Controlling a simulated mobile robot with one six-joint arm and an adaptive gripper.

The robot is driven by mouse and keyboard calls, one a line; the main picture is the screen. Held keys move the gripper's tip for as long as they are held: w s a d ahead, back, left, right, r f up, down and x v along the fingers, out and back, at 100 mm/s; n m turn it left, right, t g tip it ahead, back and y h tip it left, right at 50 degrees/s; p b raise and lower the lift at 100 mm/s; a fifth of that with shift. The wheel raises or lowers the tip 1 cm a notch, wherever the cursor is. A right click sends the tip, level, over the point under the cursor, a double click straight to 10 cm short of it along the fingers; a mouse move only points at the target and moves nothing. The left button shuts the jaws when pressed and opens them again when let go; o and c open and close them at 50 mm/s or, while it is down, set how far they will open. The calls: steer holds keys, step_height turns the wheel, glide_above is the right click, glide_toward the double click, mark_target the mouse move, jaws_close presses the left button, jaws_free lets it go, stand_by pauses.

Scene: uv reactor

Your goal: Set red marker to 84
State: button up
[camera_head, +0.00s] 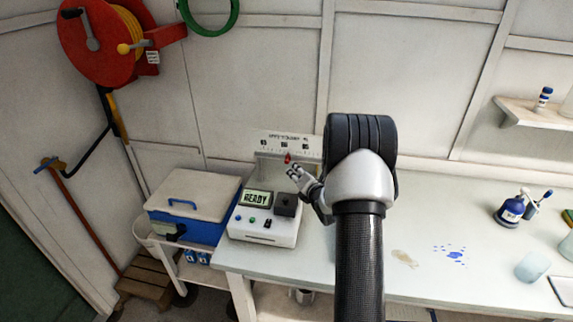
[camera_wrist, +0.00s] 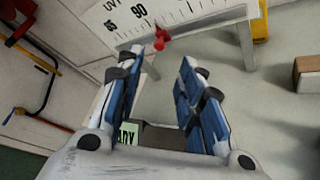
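The red marker (camera_wrist: 160,39) sits on the lower rail of a white scale panel (camera_wrist: 150,17). In the wrist view the marker is near the scale's left part, to the right of the printed 90; an 85 shows further left. The marker also shows in the head view (camera_head: 287,158), below the panel (camera_head: 285,141), whose numbers are too small to read surely there. My gripper (camera_wrist: 160,68) is open and empty, its two blue-padded fingers apart. The marker appears just beyond and between the fingertips, with no visible contact. In the head view my gripper (camera_head: 296,173) is just below the marker.
A white device (camera_head: 262,226) with a READY display stands below the scale. A blue and white cooler (camera_head: 190,207) is at its left. A brown block (camera_wrist: 308,74) lies at the right in the wrist view.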

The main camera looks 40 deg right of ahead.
mark_target(288, 162)
steer(key=x, duration=1.1)
steer(key=shift+w+b, duration=0.1)
steer(key=shift+b, duration=0.25)
jaws_close()
